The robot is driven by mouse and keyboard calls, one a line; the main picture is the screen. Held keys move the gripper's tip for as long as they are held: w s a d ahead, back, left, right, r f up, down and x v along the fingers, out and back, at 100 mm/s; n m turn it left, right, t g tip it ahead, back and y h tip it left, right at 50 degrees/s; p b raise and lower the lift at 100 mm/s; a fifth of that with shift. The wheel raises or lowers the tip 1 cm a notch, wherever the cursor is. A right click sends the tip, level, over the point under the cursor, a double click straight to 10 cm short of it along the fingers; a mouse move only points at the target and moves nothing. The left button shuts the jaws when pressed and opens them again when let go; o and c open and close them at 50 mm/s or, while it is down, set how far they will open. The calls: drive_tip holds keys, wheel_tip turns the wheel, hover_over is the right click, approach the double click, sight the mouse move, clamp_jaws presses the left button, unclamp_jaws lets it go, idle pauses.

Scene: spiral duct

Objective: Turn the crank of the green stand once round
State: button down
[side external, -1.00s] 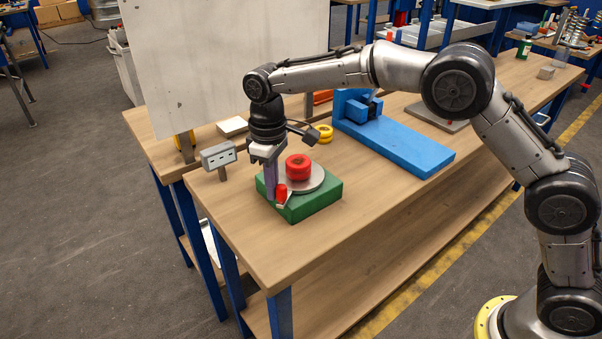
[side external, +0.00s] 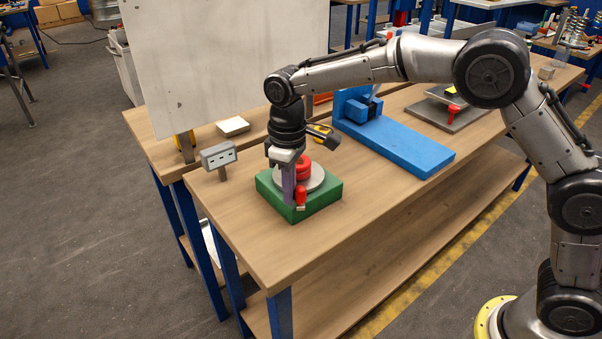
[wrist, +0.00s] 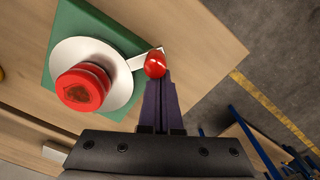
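The green stand (side external: 321,200) sits on the wooden bench with a pale grey disc (side external: 316,181) on top and a red hub (side external: 303,166) at its centre. In the wrist view the flat crank arm (wrist: 138,62) reaches from the disc to an upright red knob (wrist: 155,63). The knob (side external: 300,195) is at the stand's front edge in the side view. My gripper (wrist: 163,74) has its purple fingers together, with the tips right beside the knob and apparently touching it. The fingers (side external: 289,200) point straight down and hide part of the disc and hub.
A blue fixture (side external: 395,145) lies behind the stand to the right. A grey meter box (side external: 218,155) stands to the left, and a white panel (side external: 225,60) rises behind. A grey plate with a red knob (side external: 452,108) is farther back. The bench front is clear.

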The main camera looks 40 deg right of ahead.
drive_tip(key=shift+s+d, duration=0.15)
drive_tip(key=shift+s+d, duration=0.6)
drive_tip(key=shift+d, duration=0.15)
drive_tip(key=shift+w+a, duration=0.1)
drive_tip(key=shift+a, duration=0.05)
drive_tip(key=shift+w+a, duration=0.85)
drive_tip(key=shift+a, duration=0.1)
wheel_tip(320, 180, up, 8)
idle(0.5)
